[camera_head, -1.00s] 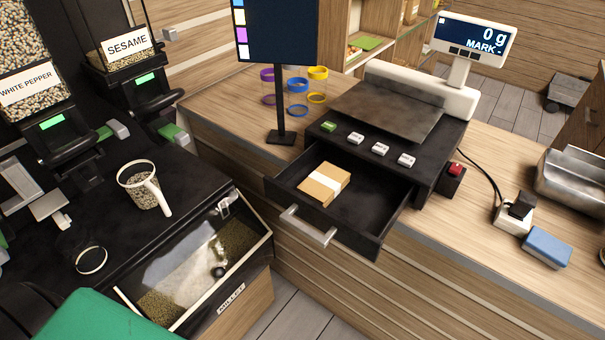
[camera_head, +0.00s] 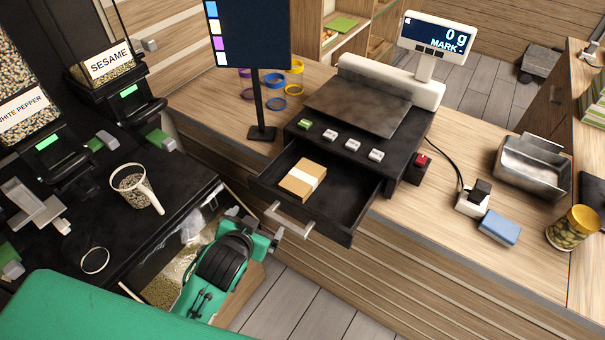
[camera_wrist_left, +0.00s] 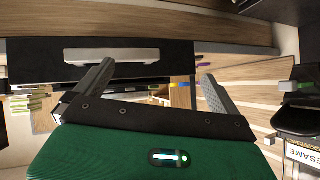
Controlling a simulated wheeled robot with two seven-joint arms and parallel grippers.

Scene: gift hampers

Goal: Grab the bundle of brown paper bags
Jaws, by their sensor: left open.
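The bundle of brown paper bags (camera_head: 297,187) has a white band around it. It lies flat in the open black drawer (camera_head: 341,208) under the scale, towards the drawer's left side. My left gripper (camera_head: 257,222) is open and empty, just outside the drawer, in front and to the left of its grey handle (camera_head: 289,219). In the left wrist view its two fingers (camera_wrist_left: 155,85) are spread apart, facing the black drawer front and its pale handle (camera_wrist_left: 111,56). The bundle cannot be made out there. My right gripper is not in view.
The scale (camera_head: 362,102) stands behind the drawer, and a screen post (camera_head: 258,105) stands to the left. A millet bin lies under my left arm, with a scoop cup (camera_head: 130,190) beside it. A blue sponge (camera_head: 499,228) and metal tray (camera_head: 530,168) sit right.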

